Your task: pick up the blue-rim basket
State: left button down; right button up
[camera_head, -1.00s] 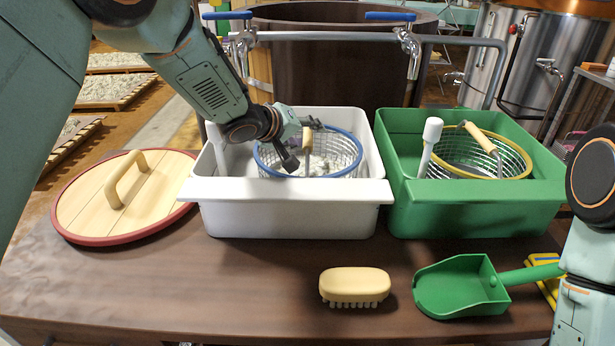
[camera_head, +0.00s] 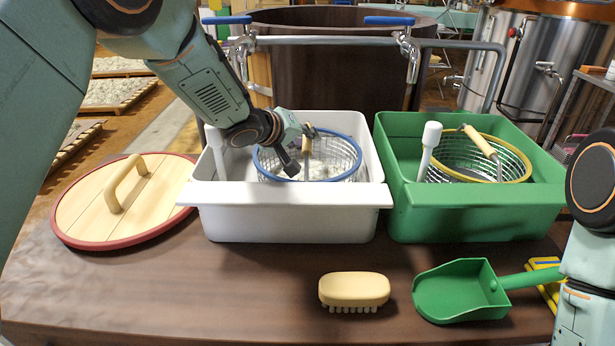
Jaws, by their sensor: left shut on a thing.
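The blue-rim basket (camera_head: 346,157) is a wire basket inside the white sink (camera_head: 290,194). Its wooden-gripped handle (camera_head: 306,141) stands up at the rim's middle. My left gripper (camera_head: 300,152) reaches in from the upper left and is shut on the handle. Its fingers partly hide the grip and the rim's left part. The basket is still low in the sink; I cannot tell whether its bottom touches the floor. Pale contents show through the wire. Part of my right arm (camera_head: 592,190) shows at the right edge, but its gripper is out of view.
A green sink (camera_head: 475,213) at right holds a yellow-rim basket (camera_head: 520,165) and a white standpipe (camera_head: 429,150). A round wooden lid (camera_head: 85,205) lies at left. A brush (camera_head: 353,290) and a green scoop (camera_head: 455,292) lie in front. Pipes and taps (camera_head: 405,45) run behind.

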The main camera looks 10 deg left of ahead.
pick_arm(q)
jog(key=shift+w+r, duration=0.15)
jog(key=shift+r, duration=0.1)
dwell(0.3)
